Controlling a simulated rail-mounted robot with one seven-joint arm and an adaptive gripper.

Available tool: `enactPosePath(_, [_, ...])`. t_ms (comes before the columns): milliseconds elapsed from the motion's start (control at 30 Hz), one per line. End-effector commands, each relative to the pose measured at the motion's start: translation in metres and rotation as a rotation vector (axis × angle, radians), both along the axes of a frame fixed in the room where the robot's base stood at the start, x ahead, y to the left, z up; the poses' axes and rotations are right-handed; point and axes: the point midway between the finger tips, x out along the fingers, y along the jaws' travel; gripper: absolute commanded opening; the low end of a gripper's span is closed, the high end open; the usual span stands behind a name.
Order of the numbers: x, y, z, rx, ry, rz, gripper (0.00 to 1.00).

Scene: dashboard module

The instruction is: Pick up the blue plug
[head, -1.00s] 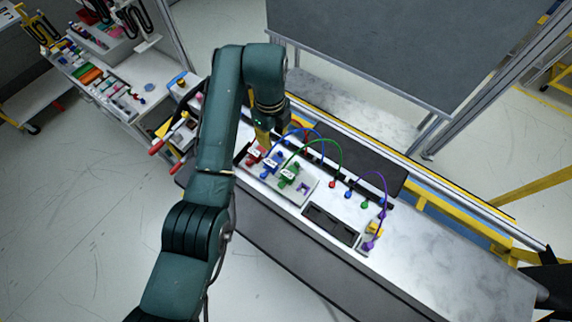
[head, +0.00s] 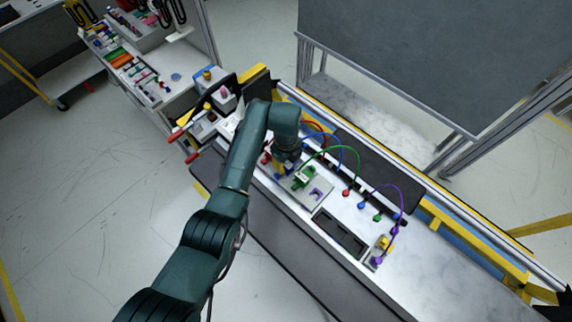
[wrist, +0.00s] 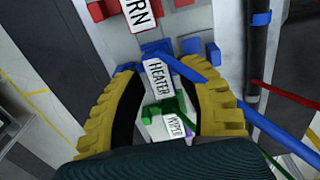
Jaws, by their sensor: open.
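The blue plug (wrist: 154,48) bears a white HEATER label in the wrist view, with a blue cable running off to the right. My gripper (wrist: 160,68) is open, its yellow ridged fingers on either side of the HEATER label. I cannot tell whether they touch the plug. In the head view my gripper (head: 281,170) is low over the plug board (head: 305,190) and hides most of the blue plug.
A green plug (wrist: 168,106) labelled WIPER sits close by between the fingers' bases in the wrist view. A red plug (wrist: 98,11) is beyond the blue one. Green and purple cables (head: 385,186) arch over the bench to the right.

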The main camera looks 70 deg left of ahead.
Motion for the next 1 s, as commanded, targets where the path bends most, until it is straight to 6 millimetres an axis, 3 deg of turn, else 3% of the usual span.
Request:
enactPosePath(300, [0.0,0.001,-0.008,0.002,-0.001,0.001,0.35])
enactPosePath(500, [0.0,0.001,-0.008,0.002,-0.001,0.001,0.0])
enactPosePath(867, [0.0,0.0,-0.008,0.001,0.0,0.001,0.0])
enactPosePath(1000, [0.0,0.002,0.004,0.005,-0.003,0.001,0.0])
